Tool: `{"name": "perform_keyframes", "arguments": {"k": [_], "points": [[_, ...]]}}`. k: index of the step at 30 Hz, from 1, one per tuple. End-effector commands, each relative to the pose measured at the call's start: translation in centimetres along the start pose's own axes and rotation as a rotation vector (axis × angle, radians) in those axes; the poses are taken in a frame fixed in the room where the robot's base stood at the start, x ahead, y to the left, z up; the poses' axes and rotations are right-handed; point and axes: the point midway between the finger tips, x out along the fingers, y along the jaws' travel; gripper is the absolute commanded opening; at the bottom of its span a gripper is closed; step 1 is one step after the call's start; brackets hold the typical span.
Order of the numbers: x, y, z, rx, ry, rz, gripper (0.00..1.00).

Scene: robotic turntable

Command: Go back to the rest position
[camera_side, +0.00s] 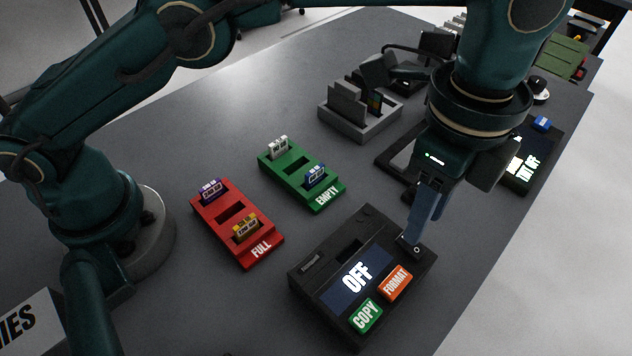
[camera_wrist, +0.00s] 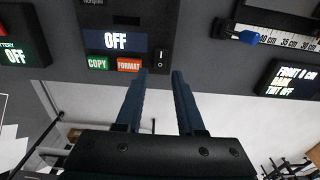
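My gripper (camera_side: 415,240) points down at the right corner of a black copier box (camera_side: 320,262). Its blue fingertips are close to that corner in the side view; whether they touch it I cannot tell. In the wrist view the two fingers of my gripper (camera_wrist: 160,73) stand apart with nothing between them. Just beyond them is a rocker switch (camera_wrist: 158,60) on the box. The box has a lit screen (camera_side: 357,277) reading OFF, a green COPY button (camera_side: 365,316) and an orange FORMAT button (camera_side: 396,282).
A red FULL tray (camera_side: 212,222) and a green EMPTY tray (camera_side: 299,194) hold small cards left of the box. A grey holder (camera_side: 360,125) stands behind. Another device with a lit screen (camera_side: 525,168) is at the right edge.

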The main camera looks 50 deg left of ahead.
Motion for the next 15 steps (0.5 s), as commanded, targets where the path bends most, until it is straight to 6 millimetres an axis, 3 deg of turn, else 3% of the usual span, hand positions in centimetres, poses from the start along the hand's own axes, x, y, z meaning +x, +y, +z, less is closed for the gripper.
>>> {"name": "perform_keyframes", "arguments": {"k": [15], "points": [[-1.15,-0.72,0.53,-0.022,0.011,-0.013,0.38]]}}
